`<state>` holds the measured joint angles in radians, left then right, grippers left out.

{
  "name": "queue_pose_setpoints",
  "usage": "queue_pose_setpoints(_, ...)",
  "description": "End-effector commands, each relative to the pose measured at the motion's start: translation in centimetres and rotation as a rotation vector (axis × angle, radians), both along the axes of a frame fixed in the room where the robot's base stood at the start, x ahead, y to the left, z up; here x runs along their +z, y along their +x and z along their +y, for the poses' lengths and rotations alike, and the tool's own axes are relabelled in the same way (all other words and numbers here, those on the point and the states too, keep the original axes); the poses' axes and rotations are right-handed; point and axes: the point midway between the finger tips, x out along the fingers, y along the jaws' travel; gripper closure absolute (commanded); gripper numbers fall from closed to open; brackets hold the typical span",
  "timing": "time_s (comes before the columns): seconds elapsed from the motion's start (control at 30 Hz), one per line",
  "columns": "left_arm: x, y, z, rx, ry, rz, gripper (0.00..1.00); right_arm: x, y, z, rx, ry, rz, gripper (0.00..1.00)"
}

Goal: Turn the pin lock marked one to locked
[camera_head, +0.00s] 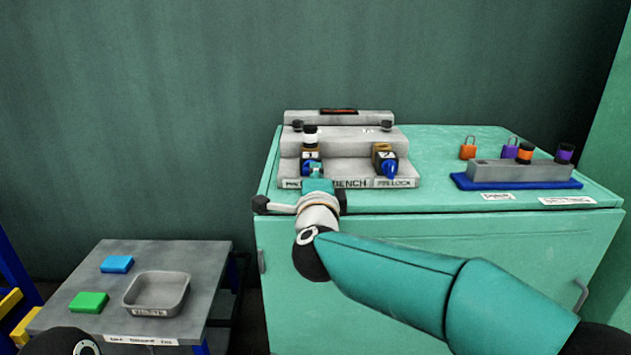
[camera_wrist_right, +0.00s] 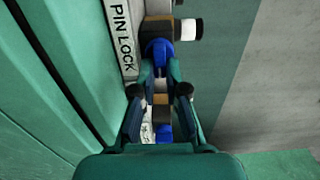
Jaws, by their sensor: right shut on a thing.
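The pin lock marked 1 (camera_head: 310,154) stands on the left of the grey bench fixture, with a white-topped black cylinder (camera_head: 310,136) above it. My right gripper (camera_head: 314,172) reaches it from the front and is shut on its blue handle. In the right wrist view the blue handle (camera_wrist_right: 158,48) sits between the fingertips of my right gripper (camera_wrist_right: 160,66), which partly hide it. The pin lock marked 2 (camera_head: 382,153) stands to the right, its blue handle (camera_head: 389,172) pointing downward. My left gripper is not in view.
The fixture's stepped grey base (camera_head: 348,168) stands on a green cabinet (camera_head: 440,200). A grey holder (camera_head: 520,172) with padlocks and dark-capped cylinders is at the right. A low table (camera_head: 205,262) at the left bears a tray (camera_head: 130,300), a blue block (camera_head: 117,264) and a green block (camera_head: 88,302).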

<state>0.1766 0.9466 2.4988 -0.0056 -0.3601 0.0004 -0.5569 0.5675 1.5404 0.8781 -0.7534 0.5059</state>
Motion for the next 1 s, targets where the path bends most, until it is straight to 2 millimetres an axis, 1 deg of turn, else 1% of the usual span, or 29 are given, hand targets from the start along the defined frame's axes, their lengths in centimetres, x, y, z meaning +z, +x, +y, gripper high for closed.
queue_pose_setpoints(0.03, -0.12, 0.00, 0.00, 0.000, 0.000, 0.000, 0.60, -0.49, 0.08, -0.29, -0.007, 0.007, 0.009, 1.00)
queue_pose_setpoints(0.4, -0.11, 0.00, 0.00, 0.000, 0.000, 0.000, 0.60, -0.57, 0.09, -0.32, -0.008, 0.011, 0.011, 1.00)
queue_pose_setpoints(0.43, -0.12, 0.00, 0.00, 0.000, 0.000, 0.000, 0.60, -0.57, 0.09, -0.33, -0.008, 0.010, 0.011, 0.84)
queue_pose_setpoints(0.57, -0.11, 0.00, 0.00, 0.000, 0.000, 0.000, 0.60, -0.49, 0.07, -0.26, -0.007, 0.010, 0.009, 0.63)
queue_pose_setpoints(0.87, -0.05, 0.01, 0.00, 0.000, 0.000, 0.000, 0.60, -0.23, -0.02, -0.11, -0.003, 0.008, 0.005, 0.62)
queue_pose_setpoints(1.0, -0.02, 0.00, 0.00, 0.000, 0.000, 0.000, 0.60, -0.16, -0.68, -0.07, -0.002, 0.007, 0.004, 0.62)
